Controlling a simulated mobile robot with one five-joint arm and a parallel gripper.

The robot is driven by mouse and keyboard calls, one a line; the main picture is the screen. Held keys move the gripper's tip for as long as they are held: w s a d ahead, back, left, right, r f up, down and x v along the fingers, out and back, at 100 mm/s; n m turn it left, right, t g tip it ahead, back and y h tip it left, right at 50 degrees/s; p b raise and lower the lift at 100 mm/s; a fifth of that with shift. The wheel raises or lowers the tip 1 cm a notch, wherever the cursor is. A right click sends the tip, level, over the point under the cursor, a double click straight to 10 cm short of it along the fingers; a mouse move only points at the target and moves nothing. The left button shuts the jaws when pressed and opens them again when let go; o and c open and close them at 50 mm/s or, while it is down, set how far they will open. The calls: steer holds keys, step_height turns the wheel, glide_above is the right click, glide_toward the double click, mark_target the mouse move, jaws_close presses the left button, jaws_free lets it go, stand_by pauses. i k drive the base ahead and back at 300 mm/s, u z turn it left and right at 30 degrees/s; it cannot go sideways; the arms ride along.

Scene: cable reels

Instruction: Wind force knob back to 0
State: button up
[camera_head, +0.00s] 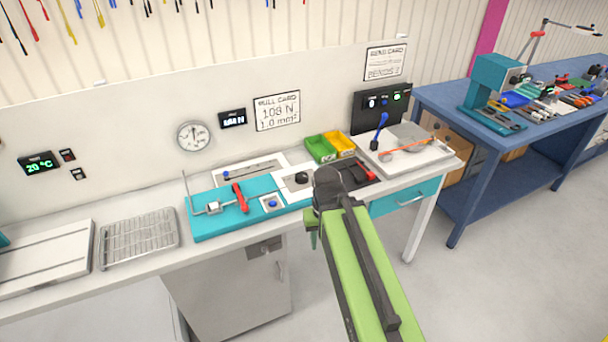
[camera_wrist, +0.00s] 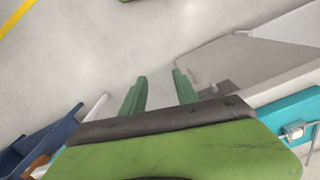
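The teal pull-test fixture (camera_head: 215,222) lies on the bench and carries a red lever (camera_head: 240,197). A black round knob (camera_head: 302,178) sits on its pale plate, and a blue button or knob (camera_head: 272,203) sits nearer the front. I cannot tell which is the force knob or read its setting. The pull card (camera_head: 277,110) on the wall reads about 108 N; the small black display (camera_head: 232,118) is too small to read surely.
Green and yellow bins (camera_head: 321,148) stand behind the fixture. A wire rack (camera_head: 139,237) lies to the left. A grey cabinet (camera_head: 235,290) is under the bench. A blue table (camera_head: 455,180) stands at the right, with open floor before it.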

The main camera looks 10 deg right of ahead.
mark_target(301, 177)
steer(key=i, duration=0.5)
steer(key=u, duration=5)
steer(key=i, duration=0.1)
steer(key=z, duration=2.3)
steer(key=k, duration=0.85)
steer(key=z, duration=0.65)
steer(key=i, duration=1.05)
steer(key=u, duration=0.15)
